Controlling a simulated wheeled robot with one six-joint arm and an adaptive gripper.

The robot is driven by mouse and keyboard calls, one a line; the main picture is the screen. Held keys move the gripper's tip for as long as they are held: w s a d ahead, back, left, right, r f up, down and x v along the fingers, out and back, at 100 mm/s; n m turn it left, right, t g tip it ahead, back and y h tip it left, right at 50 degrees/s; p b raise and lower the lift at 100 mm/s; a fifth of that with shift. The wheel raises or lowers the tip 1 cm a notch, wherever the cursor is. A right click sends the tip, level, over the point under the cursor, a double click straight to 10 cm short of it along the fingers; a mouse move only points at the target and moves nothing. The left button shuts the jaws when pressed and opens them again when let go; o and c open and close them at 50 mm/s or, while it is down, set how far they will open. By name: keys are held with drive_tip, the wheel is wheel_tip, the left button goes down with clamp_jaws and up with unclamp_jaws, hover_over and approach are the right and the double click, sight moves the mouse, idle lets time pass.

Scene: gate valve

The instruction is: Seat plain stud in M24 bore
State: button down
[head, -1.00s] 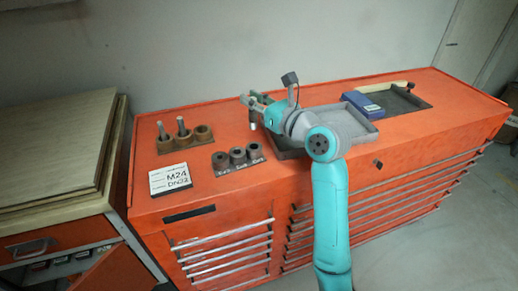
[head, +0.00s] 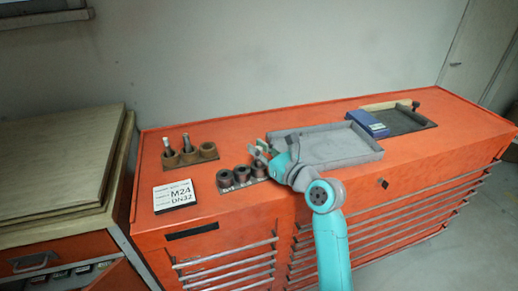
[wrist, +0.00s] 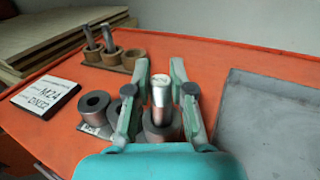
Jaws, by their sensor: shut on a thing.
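My gripper (wrist: 161,80) is shut on a plain grey metal stud (wrist: 161,94), which stands about upright between the fingers. The stud's lower end meets the opening of the rightmost dark round block (wrist: 156,132) in the wrist view; I cannot tell whether it is inside the bore or just above it. Two similar bored blocks (wrist: 95,104) stand to its left. In the head view my gripper (head: 267,151) is at the right end of this row (head: 226,180), hiding the stud. A white card (head: 175,196) reads M24 and DN32.
A brown holder (head: 190,157) with three cups stands behind the card; two cups hold studs and the right one is empty. A grey tray (head: 335,150) lies right of the gripper. A second tray (head: 405,120) with a blue box (head: 368,123) is farther right.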

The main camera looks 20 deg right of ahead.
drive_tip(key=shift+f, duration=0.15)
drive_tip(key=c, duration=1)
unclamp_jaws()
drive_tip(key=shift+r, duration=0.2)
drive_tip(key=v, duration=1.2)
drive_tip(key=shift+f, duration=0.1)
